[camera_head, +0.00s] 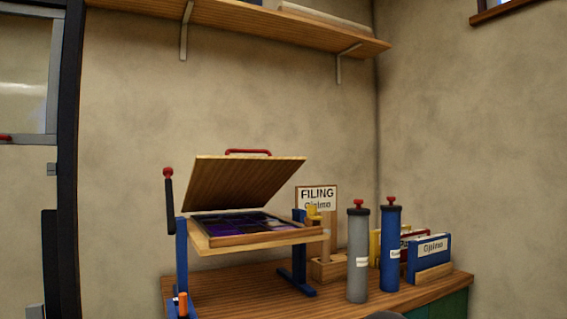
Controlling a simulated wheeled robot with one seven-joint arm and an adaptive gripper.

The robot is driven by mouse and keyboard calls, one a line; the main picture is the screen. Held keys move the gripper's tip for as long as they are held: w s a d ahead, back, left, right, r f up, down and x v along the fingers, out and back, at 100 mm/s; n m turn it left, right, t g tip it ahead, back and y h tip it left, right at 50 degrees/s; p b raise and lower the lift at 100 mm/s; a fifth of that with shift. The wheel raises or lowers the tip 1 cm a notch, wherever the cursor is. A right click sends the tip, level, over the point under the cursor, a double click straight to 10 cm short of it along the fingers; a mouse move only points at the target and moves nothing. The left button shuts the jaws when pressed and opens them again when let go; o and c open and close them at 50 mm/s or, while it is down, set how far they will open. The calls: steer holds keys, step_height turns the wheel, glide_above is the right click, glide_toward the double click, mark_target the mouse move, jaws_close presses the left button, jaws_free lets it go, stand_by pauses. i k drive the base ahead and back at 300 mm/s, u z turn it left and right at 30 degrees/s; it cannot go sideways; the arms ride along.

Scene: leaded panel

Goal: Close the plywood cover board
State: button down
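The plywood cover board (240,182) is raised and tilted above a wooden tray-like frame (262,238) on a stand. A red handle (248,152) sits at its upper edge. Its lower edge is close to the frame; I cannot make out the hinge. Under it, dark and purple panes of the leaded panel (236,222) show in the frame, partly hidden by the board. The stand has blue legs (182,265), and a black lever with a red knob (168,190) rises at its left. My gripper is not in view.
The stand is on a wooden bench (240,291). To its right are a grey cylinder (357,265), a blue cylinder (390,255), a filing sign (317,197) and upright folders (428,255). A wall shelf (245,17) hangs above, with open space between it and the board.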

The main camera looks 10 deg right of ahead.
mark_target(227, 182)
steer(key=k, duration=0.3)
steer(key=u, duration=1.45)
steer(key=i, duration=0.8)
steer(key=z, duration=1.95)
